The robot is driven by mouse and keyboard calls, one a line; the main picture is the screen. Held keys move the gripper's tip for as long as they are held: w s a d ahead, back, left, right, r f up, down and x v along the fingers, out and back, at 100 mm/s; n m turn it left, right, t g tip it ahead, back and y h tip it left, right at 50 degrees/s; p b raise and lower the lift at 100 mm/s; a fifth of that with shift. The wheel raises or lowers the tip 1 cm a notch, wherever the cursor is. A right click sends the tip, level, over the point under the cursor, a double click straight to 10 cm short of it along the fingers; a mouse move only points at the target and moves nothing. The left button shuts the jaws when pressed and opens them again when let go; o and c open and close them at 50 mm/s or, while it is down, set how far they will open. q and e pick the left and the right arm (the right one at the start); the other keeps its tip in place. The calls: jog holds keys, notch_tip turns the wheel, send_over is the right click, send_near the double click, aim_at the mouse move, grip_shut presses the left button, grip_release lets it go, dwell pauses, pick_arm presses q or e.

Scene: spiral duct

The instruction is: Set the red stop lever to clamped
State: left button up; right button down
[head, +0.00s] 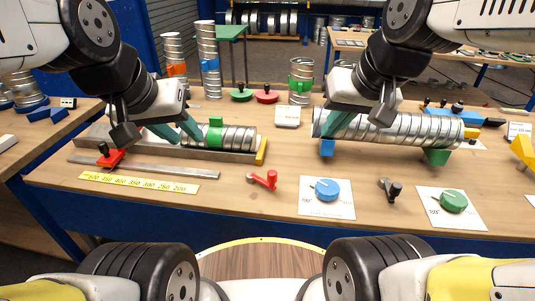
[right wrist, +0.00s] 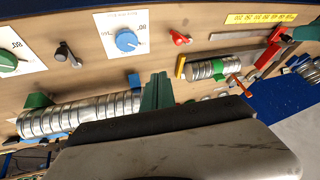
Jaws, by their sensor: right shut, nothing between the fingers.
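A small red lever (head: 264,180) with a grey pivot knob at its left end lies on the bench front, left of the blue dial. It also shows at the top of the right wrist view (right wrist: 180,38). A red stop block (head: 110,157) with a black knob sits on the metal rail at the left. My left gripper (head: 180,132) is over the left end of the short duct, its teal fingers apart; contact with the duct is unclear. My right gripper (head: 322,126) is shut and empty at the left end of the long duct, away from the red lever.
The short duct (head: 238,138) has a green band and a yellow end stop (head: 262,151). The long duct (head: 400,127) rests on blue and green supports. A yellow scale strip (head: 138,183), blue dial (head: 327,189), black-knobbed lever (head: 391,189) and green dial (head: 453,201) line the front.

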jog(key=w+a+f+m+g, duration=0.2)
jog(key=w+a+f+g, duration=0.1)
jog(key=w, duration=0.7)
jog(key=w+a+f+m+g, duration=0.3)
jog(key=w+f+g, duration=0.3)
jog(key=w, duration=0.4)
jog(key=shift+f+g+h, duration=0.25)
jog(key=shift+g+h, duration=0.05)
jog(key=shift+g, duration=0.1)
jog(key=x, duration=0.9)
jog(key=shift+f, duration=0.15)
jog(key=s, duration=0.1)
jog(key=s+a, duration=0.1)
jog(key=s, duration=0.1)
jog(key=shift+s+a+f, duration=0.3)
jog(key=shift+a+f, duration=0.05)
jog(key=shift+s+a, duration=0.1)
jog(key=shift+s, duration=0.05)
jog(key=shift+a+m, duration=0.1)
jog(key=shift+m, duration=0.2)
